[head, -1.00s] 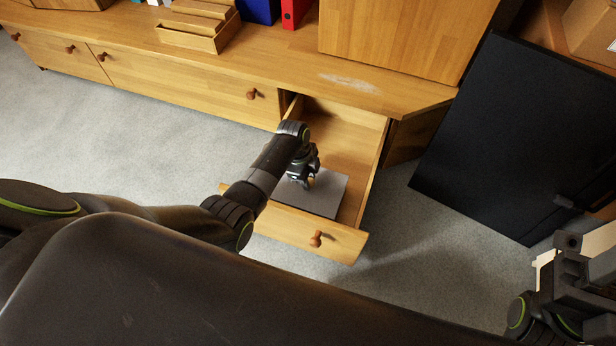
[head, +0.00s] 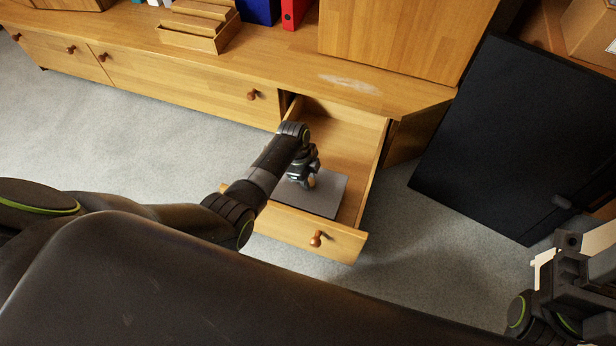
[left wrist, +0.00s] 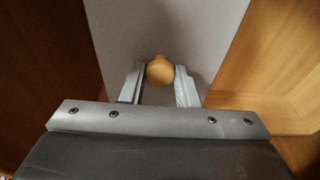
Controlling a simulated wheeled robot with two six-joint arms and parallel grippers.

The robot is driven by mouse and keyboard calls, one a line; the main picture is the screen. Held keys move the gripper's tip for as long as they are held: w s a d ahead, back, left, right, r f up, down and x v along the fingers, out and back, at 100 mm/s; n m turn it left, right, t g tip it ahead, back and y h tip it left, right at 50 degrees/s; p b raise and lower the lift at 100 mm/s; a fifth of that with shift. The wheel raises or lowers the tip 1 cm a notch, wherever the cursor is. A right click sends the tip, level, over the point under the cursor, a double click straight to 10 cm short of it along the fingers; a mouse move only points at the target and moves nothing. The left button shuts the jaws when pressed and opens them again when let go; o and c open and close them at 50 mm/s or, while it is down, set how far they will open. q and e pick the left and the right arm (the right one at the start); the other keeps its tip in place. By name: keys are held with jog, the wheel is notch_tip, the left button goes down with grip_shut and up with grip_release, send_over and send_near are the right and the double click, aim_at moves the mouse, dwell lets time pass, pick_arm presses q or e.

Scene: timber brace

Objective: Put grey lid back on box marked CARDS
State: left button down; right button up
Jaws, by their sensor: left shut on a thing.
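The grey lid (head: 325,193) lies flat in the open drawer (head: 360,165), near the drawer's front. It also fills the middle of the left wrist view (left wrist: 205,30). A round wooden knob (left wrist: 160,70) stands on the lid. My left gripper (head: 310,182) reaches down into the drawer from the left. In the left wrist view its two fingers (left wrist: 160,78) are shut on the knob, one on each side. Any box under the lid is hidden, and no CARDS marking shows.
The drawer's front panel (head: 312,234) and side walls stand close around the lid. The cabinet top (head: 270,65) overhangs behind, carrying a wooden organiser (head: 200,28) and a red binder (head: 294,12). A large black panel (head: 500,140) stands on the right. Grey carpet (head: 130,125) is clear at left.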

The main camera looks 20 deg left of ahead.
pick_arm(q)
jog(key=shift+p, duration=0.3)
dwell(0.5)
jog(key=shift+f+b, duration=0.35)
jog(key=shift+f, duration=0.2)
dwell(0.4)
jog(key=c, duration=0.6)
grip_release()
jog(key=shift+o, duration=0.2)
